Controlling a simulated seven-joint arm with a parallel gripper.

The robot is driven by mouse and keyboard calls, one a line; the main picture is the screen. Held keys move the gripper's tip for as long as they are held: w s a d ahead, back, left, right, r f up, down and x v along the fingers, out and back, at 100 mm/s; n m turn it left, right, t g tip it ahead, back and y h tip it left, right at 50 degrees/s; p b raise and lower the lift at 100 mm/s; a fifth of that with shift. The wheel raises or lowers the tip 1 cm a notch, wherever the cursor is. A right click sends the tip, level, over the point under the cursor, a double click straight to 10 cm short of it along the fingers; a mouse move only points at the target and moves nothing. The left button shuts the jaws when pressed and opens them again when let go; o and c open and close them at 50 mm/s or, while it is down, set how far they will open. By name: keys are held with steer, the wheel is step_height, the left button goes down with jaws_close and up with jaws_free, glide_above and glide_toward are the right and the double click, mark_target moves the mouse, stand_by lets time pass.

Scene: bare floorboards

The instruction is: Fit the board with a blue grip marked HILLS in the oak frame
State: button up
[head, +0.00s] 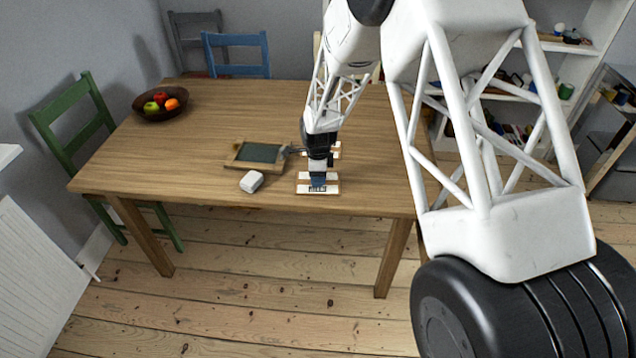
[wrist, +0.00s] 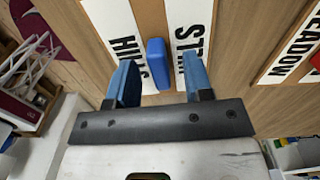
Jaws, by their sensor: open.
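The HILLS board (wrist: 114,38) shows in the wrist view as a white strip with black HILLS lettering, beside brown wood that carries a blue grip (wrist: 157,62). A second white strip with partly cut-off lettering lies on the grip's other side. In the head view the board (head: 305,189) lies near the table's front edge, partly hidden by my gripper (head: 318,180). In the wrist view my gripper (wrist: 159,82) is open, its blue fingers on either side of the grip with gaps showing. The oak frame (head: 235,164) lies to the left, around a dark green panel.
A white block (head: 251,181) lies between frame and board, near the front edge. Another board (head: 336,150) is partly hidden behind my gripper; the wrist view shows one lettered MEADOW (wrist: 298,58). A fruit bowl (head: 160,112) stands far left. The table's left front is clear.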

stand_by(0.3)
jaws_close()
steer(key=shift+r, duration=0.15)
steer(key=shift+r, duration=0.85)
steer(key=shift+s+d+r, duration=0.1)
steer(key=shift+s+r, duration=0.15)
steer(key=shift+r, duration=0.6)
steer(key=s+d, duration=0.2)
steer(key=s, duration=0.5)
steer(key=s+d+r, duration=0.1)
steer(key=s+d, duration=0.2)
steer(key=s, duration=0.4)
steer(key=shift+s+r, duration=0.15)
steer(key=shift+s, duration=0.2)
steer(key=shift+w, duration=0.1)
